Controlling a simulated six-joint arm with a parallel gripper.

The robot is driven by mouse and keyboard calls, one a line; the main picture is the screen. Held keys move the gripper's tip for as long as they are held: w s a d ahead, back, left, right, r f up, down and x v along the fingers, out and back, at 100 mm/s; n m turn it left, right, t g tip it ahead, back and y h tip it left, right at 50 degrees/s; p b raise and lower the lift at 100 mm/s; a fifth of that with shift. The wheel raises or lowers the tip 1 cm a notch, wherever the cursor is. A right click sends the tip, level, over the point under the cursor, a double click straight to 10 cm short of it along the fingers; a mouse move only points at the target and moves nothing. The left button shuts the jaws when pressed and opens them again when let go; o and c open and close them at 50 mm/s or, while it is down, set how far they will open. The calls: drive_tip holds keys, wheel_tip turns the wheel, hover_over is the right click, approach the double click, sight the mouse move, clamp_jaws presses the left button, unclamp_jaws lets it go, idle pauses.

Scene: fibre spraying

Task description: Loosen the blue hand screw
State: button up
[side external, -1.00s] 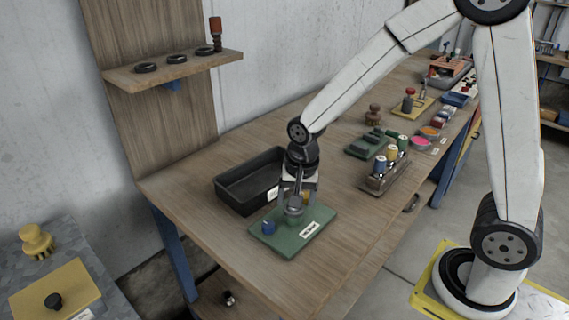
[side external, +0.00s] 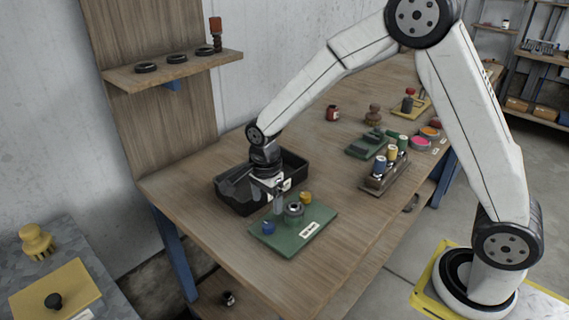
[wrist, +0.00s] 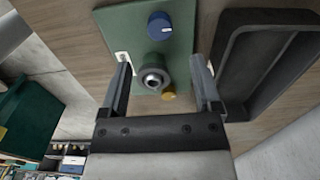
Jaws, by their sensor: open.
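The blue hand screw (side external: 268,228) stands on the near left part of a green plate (side external: 290,243) on the bench. In the wrist view it is a round blue knob (wrist: 160,25) with a white line on top, beyond my fingertips. A grey ringed fitting (wrist: 153,79) sits mid-plate, and a yellow screw (side external: 305,197) is at the plate's far edge. My gripper (wrist: 160,66) is open and empty. In the side view my gripper (side external: 268,196) hangs above the plate's left edge, apart from the blue screw.
A black tray (side external: 238,206) lies just behind and left of the plate, partly hidden by my gripper. A rack of coloured spools (side external: 375,184) stands to the right. The bench in front of the plate is clear.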

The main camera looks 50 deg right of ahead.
sight(268, 224)
drive_tip(key=shift+f, duration=3.8)
drive_tip(key=shift+c, duration=0.2)
clamp_jaws()
